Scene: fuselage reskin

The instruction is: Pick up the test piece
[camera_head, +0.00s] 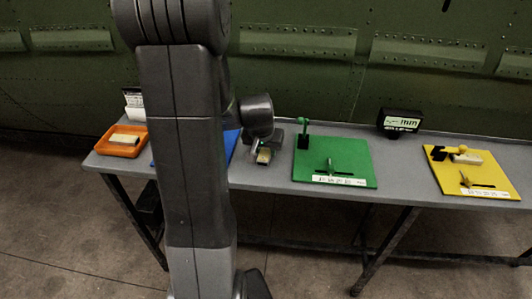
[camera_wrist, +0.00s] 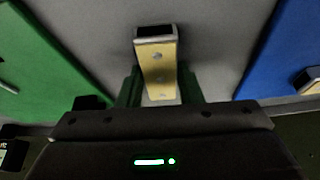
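The test piece, a pale yellow block with a dark end and small round marks (camera_wrist: 158,66), is in the middle of the wrist view. My gripper (camera_wrist: 160,85) has its green fingers close along both sides of it, with no clear gap, so it looks shut on the piece. In the head view my gripper (camera_head: 268,146) is over the grey table between the blue and green boards, with the pale block (camera_head: 264,156) at its fingers. My arm hides part of the blue board. Whether the block touches the table is unclear.
A grey table (camera_head: 262,183) carries an orange tray (camera_head: 108,146) with a pale block, a blue board (camera_wrist: 275,55), a green board (camera_head: 350,157) with a fixture, a small display (camera_head: 401,121) and a yellow board (camera_head: 446,178). A green riveted fuselage (camera_head: 300,55) stands behind.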

